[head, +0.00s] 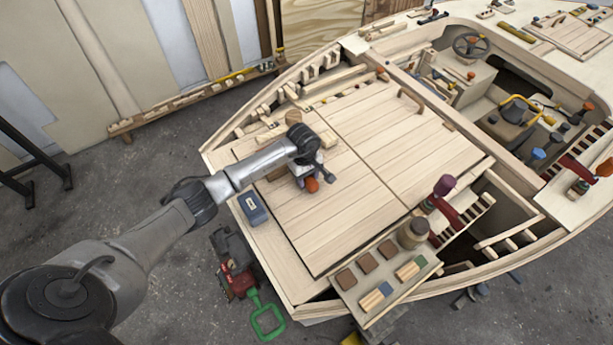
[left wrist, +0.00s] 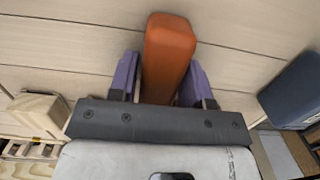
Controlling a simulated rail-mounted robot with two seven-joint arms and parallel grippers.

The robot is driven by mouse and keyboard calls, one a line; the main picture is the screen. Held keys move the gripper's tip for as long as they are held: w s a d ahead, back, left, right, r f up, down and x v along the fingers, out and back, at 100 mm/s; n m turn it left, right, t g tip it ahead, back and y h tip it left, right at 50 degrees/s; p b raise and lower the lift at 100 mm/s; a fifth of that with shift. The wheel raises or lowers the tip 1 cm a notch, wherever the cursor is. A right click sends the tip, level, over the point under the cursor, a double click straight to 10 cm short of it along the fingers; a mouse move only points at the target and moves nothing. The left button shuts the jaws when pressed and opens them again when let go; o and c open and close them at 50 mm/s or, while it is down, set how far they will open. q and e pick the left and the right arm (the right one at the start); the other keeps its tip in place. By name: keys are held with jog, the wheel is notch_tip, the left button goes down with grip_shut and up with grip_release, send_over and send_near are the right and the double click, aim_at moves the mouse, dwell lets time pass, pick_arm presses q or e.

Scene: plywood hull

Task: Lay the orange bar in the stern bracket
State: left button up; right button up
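The orange bar (left wrist: 168,50) is between the two purple fingers of my left gripper (left wrist: 160,80) in the left wrist view, with both fingers against its sides. In the head view the left gripper (head: 309,176) is over the left part of the plank deck, and only a small orange end of the bar (head: 312,185) shows below it. Whether the bar touches the deck cannot be told. I cannot pick out the stern bracket with certainty. My right gripper is in neither view.
A blue-grey box (head: 253,208) sits on the deck edge left of the gripper, also in the left wrist view (left wrist: 294,92). Wooden blocks (head: 268,134) lie behind the gripper. A jar (head: 412,233) and colored samples are at the front right. The plank deck (head: 400,135) is mostly clear.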

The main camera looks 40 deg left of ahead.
pick_arm(q)
jog(key=shift+o, duration=1.3)
jog(key=shift+r, duration=0.1)
